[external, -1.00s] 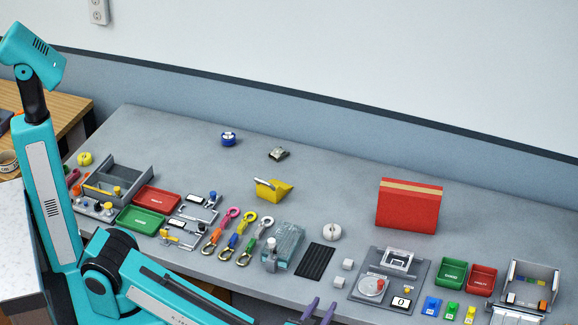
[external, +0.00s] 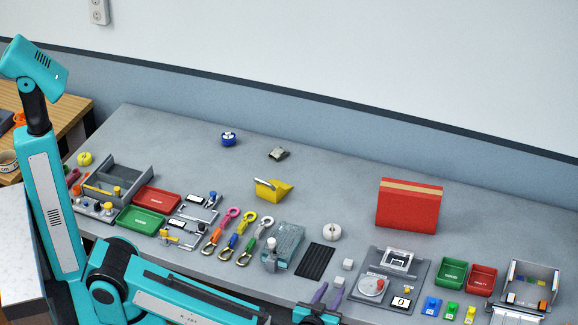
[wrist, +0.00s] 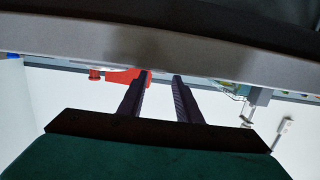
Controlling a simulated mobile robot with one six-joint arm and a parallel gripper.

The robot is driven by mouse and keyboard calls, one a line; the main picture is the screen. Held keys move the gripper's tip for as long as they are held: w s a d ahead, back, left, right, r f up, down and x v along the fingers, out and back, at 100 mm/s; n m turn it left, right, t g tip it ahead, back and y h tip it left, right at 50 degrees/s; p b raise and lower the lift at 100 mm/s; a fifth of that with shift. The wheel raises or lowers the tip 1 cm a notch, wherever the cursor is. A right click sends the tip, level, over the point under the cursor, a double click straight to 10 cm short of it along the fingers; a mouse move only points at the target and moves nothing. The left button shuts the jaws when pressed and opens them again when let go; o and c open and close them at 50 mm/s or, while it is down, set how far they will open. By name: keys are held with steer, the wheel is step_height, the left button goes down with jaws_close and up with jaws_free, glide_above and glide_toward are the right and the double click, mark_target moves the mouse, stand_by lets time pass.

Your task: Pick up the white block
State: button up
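Two small white blocks stand near the front edge of the table in the external view. One white block (external: 347,264) is farther back. The other white block (external: 338,282) is nearer the edge, right by my gripper's right fingertip. My gripper (external: 329,289) is open, with its two dark purple fingers apart, low at the front edge. In the wrist view my gripper (wrist: 161,76) also shows apart fingers with nothing between them. I cannot make out a white block in the wrist view. I cannot tell whether a finger touches the nearer block.
A black ribbed mat (external: 315,261) lies left of the blocks and a grey scale-like station (external: 378,295) stands right of them. A white round roll (external: 331,232) is behind. A red box (external: 408,205) stands farther back. In the wrist view a grey table edge (wrist: 150,45) crosses the picture.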

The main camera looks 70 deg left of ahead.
mark_target(340, 278)
steer(key=shift+w+a+f, duration=0.1)
steer(key=shift+w+a, duration=0.3)
steer(key=shift+w, duration=0.05)
steer(key=shift+w, duration=0.1)
steer(key=shift+p+x, duration=1.9)
steer(key=shift+x, duration=0.6)
jaws_close()
steer(key=shift+r, duration=0.2)
